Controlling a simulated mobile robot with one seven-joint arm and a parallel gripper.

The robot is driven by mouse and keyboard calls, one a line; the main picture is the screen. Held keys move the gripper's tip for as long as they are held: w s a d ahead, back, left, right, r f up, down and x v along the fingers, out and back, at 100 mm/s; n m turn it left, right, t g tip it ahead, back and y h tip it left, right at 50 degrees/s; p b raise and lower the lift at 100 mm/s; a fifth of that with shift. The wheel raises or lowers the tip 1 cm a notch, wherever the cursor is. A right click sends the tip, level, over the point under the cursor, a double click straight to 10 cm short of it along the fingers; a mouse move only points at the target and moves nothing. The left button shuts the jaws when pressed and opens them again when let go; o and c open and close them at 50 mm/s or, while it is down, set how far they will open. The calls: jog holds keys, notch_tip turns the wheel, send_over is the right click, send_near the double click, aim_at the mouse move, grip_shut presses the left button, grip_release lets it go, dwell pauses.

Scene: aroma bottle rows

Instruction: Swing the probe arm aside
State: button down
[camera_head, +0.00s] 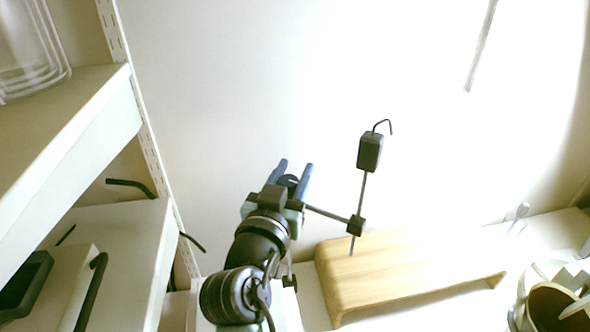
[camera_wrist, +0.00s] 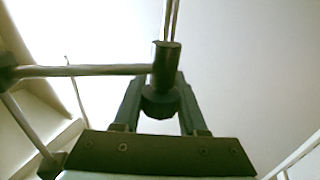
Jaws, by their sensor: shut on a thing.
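My gripper (camera_head: 293,172) shows in the head view with blue fingers pointing up. In the wrist view its fingers (camera_wrist: 159,98) close around a dark rounded knob (camera_wrist: 160,103) just below a dark cylindrical joint. From that joint the probe arm's thin rod (camera_wrist: 100,70) runs left. In the head view the probe arm's rod (camera_head: 328,214) runs right from the gripper to a small dark clamp block (camera_head: 356,225). A thin upright rod rises from the block to a dark grey box (camera_head: 370,151) with a hooked wire on top. The gripper hides the joint there.
A light wooden riser (camera_head: 400,268) stands behind and below the probe arm. White shelves (camera_head: 75,150) with a glass container (camera_head: 28,45) stand at left. A round brown-topped container (camera_head: 555,306) is at lower right.

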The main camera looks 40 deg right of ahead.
jog(key=shift+c, duration=2.2)
grip_release()
jog(key=b+v, duration=0.2)
jog(key=v, duration=1.1)
jog(key=shift+b, duration=0.4)
